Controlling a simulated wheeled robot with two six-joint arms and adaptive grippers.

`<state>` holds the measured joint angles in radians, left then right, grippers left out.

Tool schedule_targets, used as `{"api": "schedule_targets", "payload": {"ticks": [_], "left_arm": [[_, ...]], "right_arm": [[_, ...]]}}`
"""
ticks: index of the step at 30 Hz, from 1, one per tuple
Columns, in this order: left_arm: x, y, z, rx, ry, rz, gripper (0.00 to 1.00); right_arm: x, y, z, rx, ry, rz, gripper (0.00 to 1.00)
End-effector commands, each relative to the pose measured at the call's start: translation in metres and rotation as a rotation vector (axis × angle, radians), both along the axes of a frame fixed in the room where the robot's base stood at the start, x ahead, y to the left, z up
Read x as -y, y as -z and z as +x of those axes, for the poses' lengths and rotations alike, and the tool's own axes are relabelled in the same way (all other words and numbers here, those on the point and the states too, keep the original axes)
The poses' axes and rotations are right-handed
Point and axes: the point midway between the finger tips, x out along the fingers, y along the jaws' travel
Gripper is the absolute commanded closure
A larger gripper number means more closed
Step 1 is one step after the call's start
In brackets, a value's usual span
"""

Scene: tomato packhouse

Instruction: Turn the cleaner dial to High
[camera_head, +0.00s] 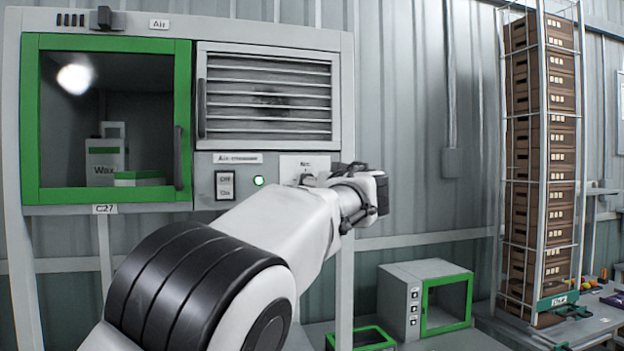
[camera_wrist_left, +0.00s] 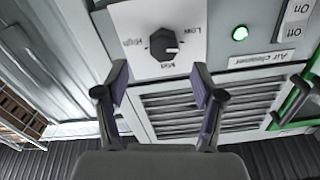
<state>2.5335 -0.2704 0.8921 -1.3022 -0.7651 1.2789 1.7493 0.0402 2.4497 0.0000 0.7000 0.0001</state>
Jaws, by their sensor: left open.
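The cleaner dial is a dark round knob (camera_wrist_left: 163,45) on a pale panel, seen upside down in the left wrist view. Its labels read Low at the right, Mid below and High at the left. A small pale mark shows on the knob's right side. My left gripper (camera_wrist_left: 160,82) is open, its two fingers apart and empty, with the knob ahead between and beyond the fingertips. In the head view my left gripper (camera_head: 365,190) is at the panel's lower right and hides the dial. My right gripper is in neither view.
Left of the dial panel are a lit green lamp (camera_head: 259,181) and an Off/On switch (camera_head: 225,185). Above is a louvred grille (camera_head: 268,95); a green-framed cabinet door (camera_head: 107,190) stands left. A caged stack of brown crates (camera_head: 542,150) stands far right.

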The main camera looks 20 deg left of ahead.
Motion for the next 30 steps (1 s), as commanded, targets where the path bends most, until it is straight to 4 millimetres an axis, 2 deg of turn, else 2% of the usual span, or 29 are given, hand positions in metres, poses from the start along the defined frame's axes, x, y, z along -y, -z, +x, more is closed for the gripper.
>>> {"api": "schedule_targets", "payload": {"ticks": [1, 7, 11, 17, 18, 23, 30], "left_arm": [[-0.007, -0.006, 0.009, -0.004, -0.002, -0.001, 0.32], [-0.028, -0.006, 0.04, -0.005, 0.0, -0.002, 0.32], [-0.033, -0.002, 0.049, -0.005, 0.001, -0.001, 0.32], [-0.034, 0.001, 0.05, -0.004, 0.001, 0.0, 0.32], [-0.034, 0.001, 0.05, -0.004, 0.001, 0.0, 0.35], [-0.034, 0.001, 0.05, -0.005, 0.002, -0.001, 0.92], [-0.034, 0.002, 0.05, -0.007, 0.001, 0.001, 0.92]], "right_arm": [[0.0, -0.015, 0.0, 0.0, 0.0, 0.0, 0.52], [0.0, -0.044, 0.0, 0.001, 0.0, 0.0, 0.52], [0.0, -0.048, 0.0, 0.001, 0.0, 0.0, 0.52], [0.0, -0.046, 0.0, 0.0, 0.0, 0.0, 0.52], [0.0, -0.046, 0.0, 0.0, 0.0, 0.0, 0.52], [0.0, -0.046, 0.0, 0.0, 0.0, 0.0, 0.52], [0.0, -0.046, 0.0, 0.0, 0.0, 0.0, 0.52]]}}
